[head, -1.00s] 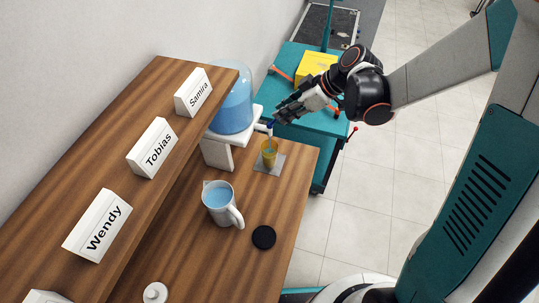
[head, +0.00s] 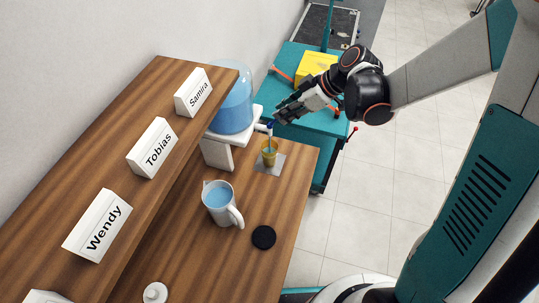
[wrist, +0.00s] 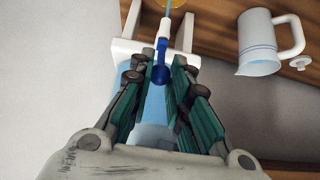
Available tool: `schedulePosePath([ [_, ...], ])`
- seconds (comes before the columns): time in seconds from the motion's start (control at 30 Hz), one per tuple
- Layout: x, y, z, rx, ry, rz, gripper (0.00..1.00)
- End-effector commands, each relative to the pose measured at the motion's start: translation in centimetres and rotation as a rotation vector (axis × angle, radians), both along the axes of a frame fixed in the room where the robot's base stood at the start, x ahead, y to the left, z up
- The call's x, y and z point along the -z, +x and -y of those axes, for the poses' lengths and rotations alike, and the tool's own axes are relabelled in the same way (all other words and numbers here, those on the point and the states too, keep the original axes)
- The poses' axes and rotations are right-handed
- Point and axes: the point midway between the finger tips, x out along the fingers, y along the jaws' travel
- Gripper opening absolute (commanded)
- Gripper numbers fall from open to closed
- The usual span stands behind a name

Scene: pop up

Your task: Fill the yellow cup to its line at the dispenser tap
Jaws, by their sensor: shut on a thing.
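The yellow cup (head: 269,158) stands upright on a grey mat (head: 277,165) under the dispenser tap (head: 270,126). A thin blue stream runs from the tap into the cup; the water level against its line is too small to read. The dispenser (head: 234,108) has a clear dome with blue water on a white stand. My gripper (head: 281,113) is at the tap. In the wrist view my gripper (wrist: 168,88) has its fingers on both sides of the blue tap lever (wrist: 160,74), shut on it. The cup's rim (wrist: 173,3) shows at that view's top edge.
A white pitcher of blue water (head: 221,204) and a black disc (head: 263,237) stand on the wooden counter near the cup. A raised shelf (head: 178,137) bears name cards. A teal cart (head: 300,58) with a yellow box (head: 316,66) stands behind. Floor is clear at the right.

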Motion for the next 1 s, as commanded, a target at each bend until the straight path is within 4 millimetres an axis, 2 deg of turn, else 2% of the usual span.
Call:
schedulePosePath([
  [1.0,-0.33,0.24,-0.56,0.0,0.002,0.001,0.04],
])
